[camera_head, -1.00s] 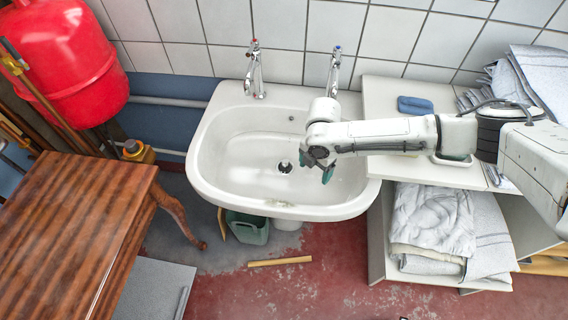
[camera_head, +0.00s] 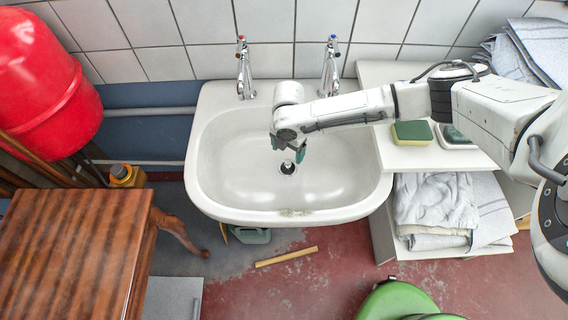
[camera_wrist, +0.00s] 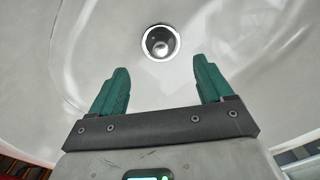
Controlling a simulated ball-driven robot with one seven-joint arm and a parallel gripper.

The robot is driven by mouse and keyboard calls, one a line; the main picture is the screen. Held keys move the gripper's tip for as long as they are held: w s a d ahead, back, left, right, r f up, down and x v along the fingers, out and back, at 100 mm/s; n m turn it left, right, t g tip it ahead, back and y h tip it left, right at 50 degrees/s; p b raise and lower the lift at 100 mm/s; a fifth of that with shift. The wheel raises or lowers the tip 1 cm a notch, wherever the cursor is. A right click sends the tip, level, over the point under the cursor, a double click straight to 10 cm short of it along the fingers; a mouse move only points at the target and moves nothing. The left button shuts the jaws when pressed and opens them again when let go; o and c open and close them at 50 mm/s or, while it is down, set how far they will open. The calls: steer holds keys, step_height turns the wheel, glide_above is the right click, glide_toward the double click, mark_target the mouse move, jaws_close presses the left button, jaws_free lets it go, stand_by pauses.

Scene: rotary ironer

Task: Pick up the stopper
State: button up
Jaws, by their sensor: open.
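The stopper appears as a small shiny rounded knob (camera_wrist: 160,45) inside the metal drain ring, ahead of my fingertips in the wrist view. In the head view the drain spot with the stopper (camera_head: 288,168) lies in the white sink basin (camera_head: 235,180); its shape is too small to make out there. My gripper (camera_head: 289,151) hangs over the basin, just above the drain in the picture. In the wrist view my gripper (camera_wrist: 164,76) has its two green fingers wide apart with nothing between them. The stopper lies beyond the tips, clear of both fingers.
Two taps (camera_head: 244,70) (camera_head: 329,68) stand at the sink's back edge. A green-and-yellow sponge (camera_head: 411,133) and a soap dish (camera_head: 455,137) lie on the right shelf. A wooden table (camera_head: 70,250) stands at the left. The basin around the drain looks empty.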

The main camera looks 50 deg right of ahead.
mark_target(288, 163)
step_height(288, 163, down, 3)
steer(key=shift+w, duration=0.1)
steer(key=shift+f+p, duration=0.3)
steer(key=shift+f, duration=2.3)
steer(key=c, duration=1.1)
steer(key=shift+r, duration=0.1)
steer(key=shift+c, duration=0.2)
